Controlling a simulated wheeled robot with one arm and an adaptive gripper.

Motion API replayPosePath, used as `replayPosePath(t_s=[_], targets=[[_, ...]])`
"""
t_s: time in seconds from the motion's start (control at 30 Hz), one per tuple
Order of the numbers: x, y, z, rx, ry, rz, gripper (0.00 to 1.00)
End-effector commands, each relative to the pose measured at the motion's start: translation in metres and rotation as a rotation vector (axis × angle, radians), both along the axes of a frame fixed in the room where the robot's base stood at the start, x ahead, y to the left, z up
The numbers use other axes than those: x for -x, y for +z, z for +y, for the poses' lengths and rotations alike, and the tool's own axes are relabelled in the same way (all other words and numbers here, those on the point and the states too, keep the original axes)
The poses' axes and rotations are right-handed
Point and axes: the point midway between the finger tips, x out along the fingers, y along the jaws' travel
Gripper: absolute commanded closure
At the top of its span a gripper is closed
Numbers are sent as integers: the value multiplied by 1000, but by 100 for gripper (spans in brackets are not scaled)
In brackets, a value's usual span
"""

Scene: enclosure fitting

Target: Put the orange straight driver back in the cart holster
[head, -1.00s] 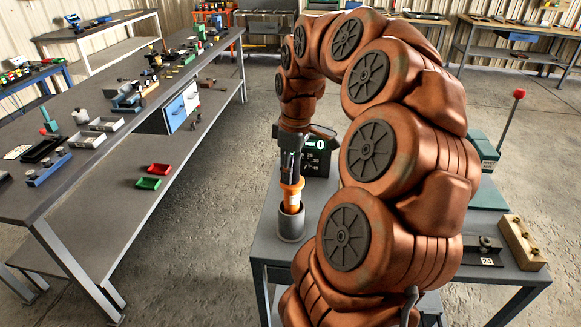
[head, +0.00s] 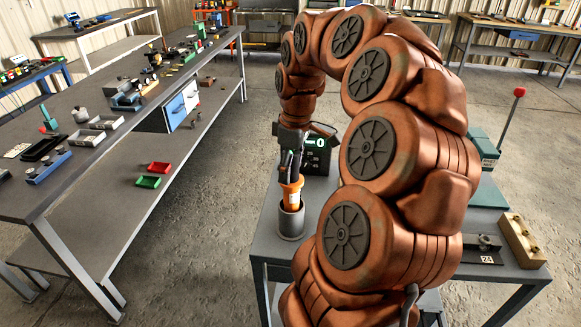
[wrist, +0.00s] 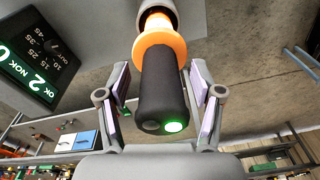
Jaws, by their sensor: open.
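The orange straight driver (head: 292,195) stands upright with its lower end inside the grey cylindrical cart holster (head: 291,222). In the wrist view the driver's black body (wrist: 162,92) with a lit green end runs from its orange collar (wrist: 158,50), which sits at the mouth of the grey holster (wrist: 157,12). My gripper (wrist: 160,92) is open, with one finger on each side of the black body and a visible gap on both sides. In the head view my gripper (head: 291,160) is around the driver's top, partly hidden by dark parts.
A dark display box (head: 318,152) with green digits stands on the cart right behind the holster. A wooden block (head: 523,241) and a dark bracket marked 24 (head: 482,254) lie at the cart's right. A long workbench (head: 75,165) with trays is at left.

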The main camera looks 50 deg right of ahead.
Motion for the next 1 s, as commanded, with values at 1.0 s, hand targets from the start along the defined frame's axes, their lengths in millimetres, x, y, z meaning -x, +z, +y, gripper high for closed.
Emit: replayPosePath(t_s=[1.0], targets=[[7, 115, -6, 1, 0, -3, 34]])
